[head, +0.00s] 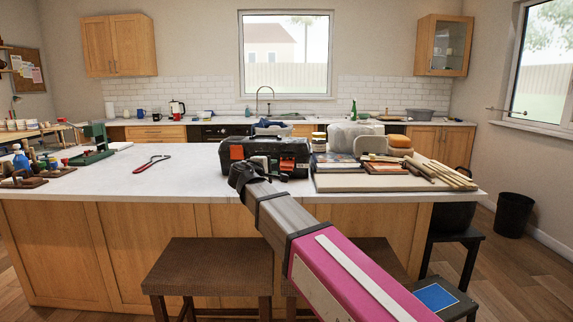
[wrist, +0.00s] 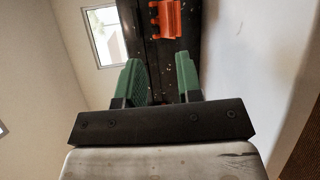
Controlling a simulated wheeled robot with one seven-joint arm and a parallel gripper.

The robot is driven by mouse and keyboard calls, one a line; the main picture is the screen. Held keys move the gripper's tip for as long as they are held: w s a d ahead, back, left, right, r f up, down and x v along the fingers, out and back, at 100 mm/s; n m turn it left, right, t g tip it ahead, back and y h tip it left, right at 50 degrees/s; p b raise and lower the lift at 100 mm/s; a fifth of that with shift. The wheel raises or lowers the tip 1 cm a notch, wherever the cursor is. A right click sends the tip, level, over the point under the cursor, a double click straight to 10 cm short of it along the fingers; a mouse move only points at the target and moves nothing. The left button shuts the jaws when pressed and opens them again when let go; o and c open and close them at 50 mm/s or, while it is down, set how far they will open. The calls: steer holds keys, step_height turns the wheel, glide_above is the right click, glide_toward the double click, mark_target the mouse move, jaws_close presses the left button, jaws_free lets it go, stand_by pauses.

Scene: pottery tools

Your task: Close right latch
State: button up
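A black toolbox (head: 262,147) with orange latches stands on the white island counter. Its left latch (head: 237,152) shows beside my gripper, and its right latch (head: 287,163) shows low on the front, partly in shade. In the wrist view, which is turned sideways, an orange latch (wrist: 170,18) lies at the top, beyond the fingertips, against the dark toolbox face (wrist: 158,50). I cannot tell whether it is open. My gripper (wrist: 159,78) has its two green fingers apart and nothing between them. It is close in front of the toolbox.
A board (head: 345,183) with sticks and wooden tools lies right of the toolbox. Red-handled pliers (head: 150,163) lie to the left, with bare counter between. Stools (head: 207,265) stand before the island.

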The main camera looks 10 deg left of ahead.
steer(key=shift+f+m, duration=0.1)
steer(key=shift+m, duration=0.3)
steer(key=shift+w, duration=0.25)
glide_toward(291, 162)
steer(key=x, duration=0.5)
steer(key=shift+w, duration=0.1)
